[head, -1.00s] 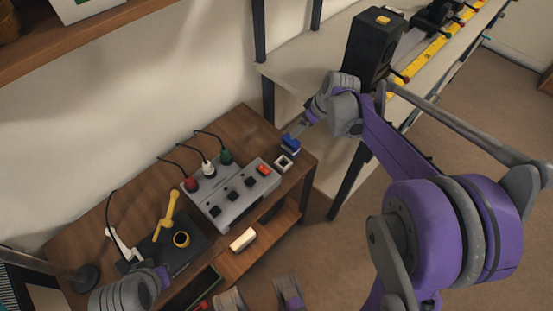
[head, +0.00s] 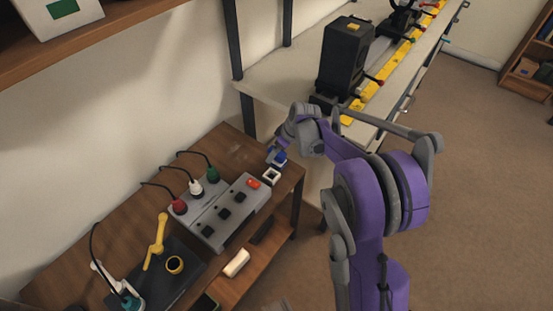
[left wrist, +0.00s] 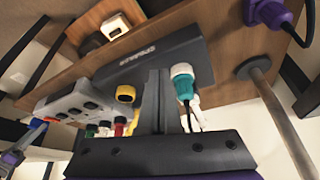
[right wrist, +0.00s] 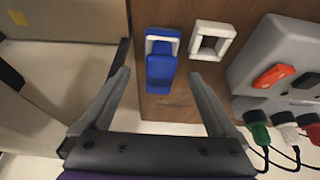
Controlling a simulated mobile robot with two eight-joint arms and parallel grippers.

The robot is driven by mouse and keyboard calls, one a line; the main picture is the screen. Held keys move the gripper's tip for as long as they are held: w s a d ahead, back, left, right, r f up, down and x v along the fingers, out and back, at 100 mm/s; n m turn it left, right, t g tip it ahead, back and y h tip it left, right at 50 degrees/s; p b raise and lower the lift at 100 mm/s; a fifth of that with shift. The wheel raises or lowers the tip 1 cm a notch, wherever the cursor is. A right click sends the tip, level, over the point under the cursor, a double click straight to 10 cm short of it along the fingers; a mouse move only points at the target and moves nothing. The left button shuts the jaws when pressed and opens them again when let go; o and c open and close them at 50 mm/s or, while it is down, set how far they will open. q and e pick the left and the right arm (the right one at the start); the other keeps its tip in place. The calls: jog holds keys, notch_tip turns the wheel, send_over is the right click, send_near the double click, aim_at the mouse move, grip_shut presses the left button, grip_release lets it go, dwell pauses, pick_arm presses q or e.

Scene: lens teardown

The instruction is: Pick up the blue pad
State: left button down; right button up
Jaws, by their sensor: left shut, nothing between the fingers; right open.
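The blue pad (right wrist: 161,70) is on the wooden bench near its edge, with a white rim at its far end in the right wrist view. In the head view it is a small blue patch (head: 280,158), partly hidden by my right gripper. My right gripper (right wrist: 160,78) is open, one finger to each side of the blue pad; I cannot tell how far above it they are. My left gripper (left wrist: 160,74) is shut and empty, above the other end of the bench.
A white square frame (right wrist: 213,40) lies just right of the pad. A grey switch box (head: 228,212) with red, white and green plugs stands beyond it. A pale shelf (head: 285,85) stands behind.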

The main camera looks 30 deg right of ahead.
jog(key=b+x, duration=0.1)
jog(key=x, duration=0.3)
jog(key=shift+w+f, duration=0.15)
jog(key=shift+f, duration=0.1)
grip_shut()
notch_tip(320, 180, up, 10)
jog(key=shift+r+p, duration=0.1)
jog(key=shift+p, duration=1)
